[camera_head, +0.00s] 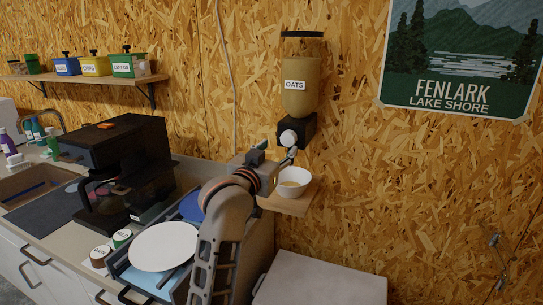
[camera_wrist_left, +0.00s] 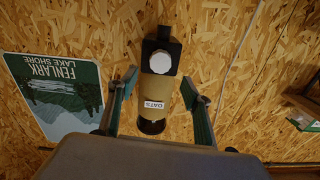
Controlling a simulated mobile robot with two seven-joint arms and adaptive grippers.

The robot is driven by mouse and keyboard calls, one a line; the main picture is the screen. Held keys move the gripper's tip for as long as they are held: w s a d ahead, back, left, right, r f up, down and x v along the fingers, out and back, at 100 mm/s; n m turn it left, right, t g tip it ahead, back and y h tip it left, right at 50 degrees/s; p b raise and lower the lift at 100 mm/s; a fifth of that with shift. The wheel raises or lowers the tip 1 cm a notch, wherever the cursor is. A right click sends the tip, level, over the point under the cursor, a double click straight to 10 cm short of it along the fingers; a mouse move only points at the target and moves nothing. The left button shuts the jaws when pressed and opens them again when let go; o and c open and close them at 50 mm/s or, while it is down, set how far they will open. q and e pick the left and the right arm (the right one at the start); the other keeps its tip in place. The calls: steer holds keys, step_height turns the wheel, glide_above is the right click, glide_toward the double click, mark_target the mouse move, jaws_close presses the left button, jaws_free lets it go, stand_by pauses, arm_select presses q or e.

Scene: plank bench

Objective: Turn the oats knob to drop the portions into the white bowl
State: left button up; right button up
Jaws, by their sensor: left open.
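The oats dispenser (camera_head: 299,95) hangs on the wall, a tan-filled canister labelled OATS above a black housing. Its pale knob (camera_head: 289,138) faces out from the housing. My left gripper (camera_head: 284,156) is open and empty, just in front of and below the knob. In the left wrist view, the picture is upside down; the knob (camera_wrist_left: 160,62) shows between and beyond the spread fingertips (camera_wrist_left: 160,77). Whether a finger touches it I cannot tell. My right gripper is not in view.
The bowl sits on a small wooden shelf (camera_head: 287,205). A poster (camera_head: 460,60) hangs at right. The wall around the dispenser is free.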

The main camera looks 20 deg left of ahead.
arm_select(q)
steer(key=s, duration=0.3)
steer(key=shift+s+a, duration=0.1)
steer(key=shift+s, duration=0.25)
steer(key=s+f+m+g, duration=0.15)
steer(key=s+f, duration=0.35)
steer(key=f, duration=1.1)
steer(key=s+f+g, duration=0.3)
steer(key=s+f, duration=0.1)
steer(key=f, duration=1.2)
steer(key=s+f+m+g+h, duration=0.1)
steer(key=s+f+g, duration=0.2)
steer(key=s+f, duration=1.8)
steer(key=shift+s+d, duration=0.4)
steer(key=shift+s, duration=0.6)
